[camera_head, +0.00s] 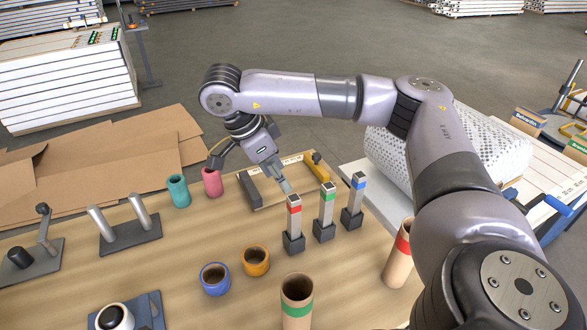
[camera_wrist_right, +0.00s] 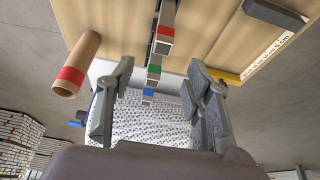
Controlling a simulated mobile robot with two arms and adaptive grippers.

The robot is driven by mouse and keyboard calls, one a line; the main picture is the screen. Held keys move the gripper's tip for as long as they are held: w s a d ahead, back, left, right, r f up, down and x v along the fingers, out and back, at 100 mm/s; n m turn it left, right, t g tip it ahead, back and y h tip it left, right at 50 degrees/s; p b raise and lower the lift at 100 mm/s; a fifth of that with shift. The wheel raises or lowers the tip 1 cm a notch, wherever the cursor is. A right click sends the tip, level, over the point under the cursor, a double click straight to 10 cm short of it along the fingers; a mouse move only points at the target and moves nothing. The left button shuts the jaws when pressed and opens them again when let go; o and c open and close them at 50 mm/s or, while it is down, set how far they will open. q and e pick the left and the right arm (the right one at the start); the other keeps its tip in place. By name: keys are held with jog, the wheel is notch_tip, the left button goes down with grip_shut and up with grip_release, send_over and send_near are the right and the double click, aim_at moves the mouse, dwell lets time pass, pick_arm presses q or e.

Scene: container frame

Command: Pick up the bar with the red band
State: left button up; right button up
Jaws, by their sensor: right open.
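The bar with the red band (camera_head: 294,211) stands upright in a dark block on the wooden table. The bar with the green band (camera_head: 327,199) and the bar with the blue band (camera_head: 357,187) stand to its right in similar blocks. My right gripper (camera_head: 283,183) is just behind and left of the red-banded bar's top, apart from it. In the right wrist view, my right gripper (camera_wrist_right: 160,70) is open and empty. The red-banded bar (camera_wrist_right: 164,38) shows there beyond the fingertips, with the green-banded bar (camera_wrist_right: 154,72) and blue-banded bar (camera_wrist_right: 148,93) below it in the picture.
A cardboard tube with a red band (camera_head: 399,255) stands right, and one with a green band (camera_head: 297,298) in front. Blue (camera_head: 215,281), orange (camera_head: 256,262), teal (camera_head: 178,191) and pink (camera_head: 212,182) cups stand nearby. A low frame (camera_head: 247,190) lies behind the bars.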

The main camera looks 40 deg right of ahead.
aim_at(290, 199)
jog(key=b+x, duration=0.1)
jog(key=x, duration=0.6)
jog(key=shift+w, duration=0.15)
jog(key=shift+d+f, duration=0.1)
jog(key=shift+f, duration=0.05)
jog(key=shift+d+f+p, duration=0.1)
jog(key=shift+f+p, duration=0.35)
jog(key=x, duration=0.1)
jog(key=p+x, duration=0.1)
jog(key=x, duration=0.1)
jog(key=shift+f, duration=0.35)
jog(key=shift+d+f, duration=0.1)
jog(key=shift+f, duration=0.25)
pick_arm(q)
jog(key=shift+w+d+r, duration=0.35)
jog(key=shift+w+r, duration=0.2)
jog(key=shift+r, duration=0.05)
pick_arm(e)
jog(key=shift+c, duration=0.3)
